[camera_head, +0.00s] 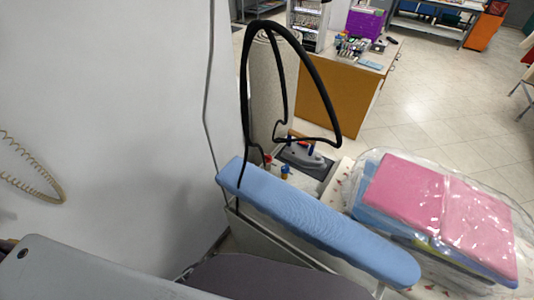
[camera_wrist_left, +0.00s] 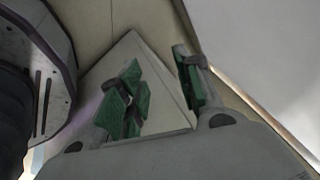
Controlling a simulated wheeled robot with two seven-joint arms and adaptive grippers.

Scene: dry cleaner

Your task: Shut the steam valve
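No part in the head view can be made out for certain as the steam valve. A small red-topped piece (camera_head: 267,160) and a small orange-and-blue piece (camera_head: 285,172) stand beside the steam iron (camera_head: 302,154), behind the blue padded ironing arm (camera_head: 320,220); either is too small to identify. A black hose (camera_head: 325,95) loops up above the iron. My left gripper (camera_wrist_left: 158,68) shows in the left wrist view, its green-padded fingers apart with nothing held between them. A pale wedge-shaped surface lies behind the fingers. My right gripper is in neither view.
A clear-wrapped stack of folded pink and blue cloth (camera_head: 440,210) lies right of the padded arm. A white wall (camera_head: 100,110) fills the left, with a coiled yellowish cord (camera_head: 40,185). An orange-brown counter (camera_head: 340,98) stands behind. The tiled floor (camera_head: 440,110) at right is open.

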